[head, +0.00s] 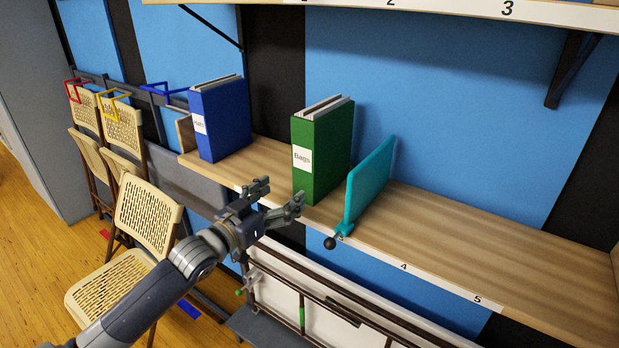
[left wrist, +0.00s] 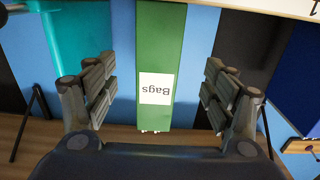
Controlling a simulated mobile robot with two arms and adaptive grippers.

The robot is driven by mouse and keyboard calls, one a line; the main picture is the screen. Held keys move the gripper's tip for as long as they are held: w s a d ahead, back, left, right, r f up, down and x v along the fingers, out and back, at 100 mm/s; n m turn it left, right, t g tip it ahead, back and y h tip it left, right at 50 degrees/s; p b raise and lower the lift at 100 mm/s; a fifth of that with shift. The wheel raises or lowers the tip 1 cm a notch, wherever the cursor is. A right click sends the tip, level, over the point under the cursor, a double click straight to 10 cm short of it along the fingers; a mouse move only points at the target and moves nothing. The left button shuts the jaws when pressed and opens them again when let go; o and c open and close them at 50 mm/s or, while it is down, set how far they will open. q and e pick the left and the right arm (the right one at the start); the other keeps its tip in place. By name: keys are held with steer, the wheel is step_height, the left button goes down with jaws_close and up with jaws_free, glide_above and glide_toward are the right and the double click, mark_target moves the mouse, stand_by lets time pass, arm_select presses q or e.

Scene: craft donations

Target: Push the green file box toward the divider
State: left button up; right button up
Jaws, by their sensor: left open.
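The green file box (head: 323,150) stands upright on the wooden shelf, with a white "Bags" label and papers at its top. The teal divider (head: 369,185) stands to its right, with a narrow gap between them. My left gripper (head: 279,193) is open in front of the shelf edge, at the lower left of the green box. In the left wrist view the green box (left wrist: 160,45) shows between the spread fingers (left wrist: 160,95), and the divider (left wrist: 78,45) is at the upper left. I see no contact with the box. My right gripper is not in view.
A blue file box (head: 220,118) stands on the shelf to the left, apart from the green one. The shelf (head: 500,245) is bare right of the divider. A dark knob (head: 330,243) sticks out at the divider's front. Folding chairs (head: 147,213) stand at the left.

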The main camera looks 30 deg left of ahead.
mark_target(303, 180)
arm_select(q)
steer(key=w, duration=0.1)
steer(key=w+b, duration=0.1)
steer(key=w, duration=0.2)
steer(key=shift+w+d+f, duration=0.15)
steer(key=shift+w+d, duration=0.2)
steer(key=w, duration=0.4)
steer(key=shift+w+d, duration=0.2)
steer(key=shift+w, duration=0.2)
steer(key=shift+w+d, duration=0.1)
steer(key=shift+w, duration=0.7)
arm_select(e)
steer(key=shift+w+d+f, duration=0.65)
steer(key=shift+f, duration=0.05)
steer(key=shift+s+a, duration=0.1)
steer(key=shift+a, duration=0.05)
arm_select(q)
steer(key=c, duration=1.2)
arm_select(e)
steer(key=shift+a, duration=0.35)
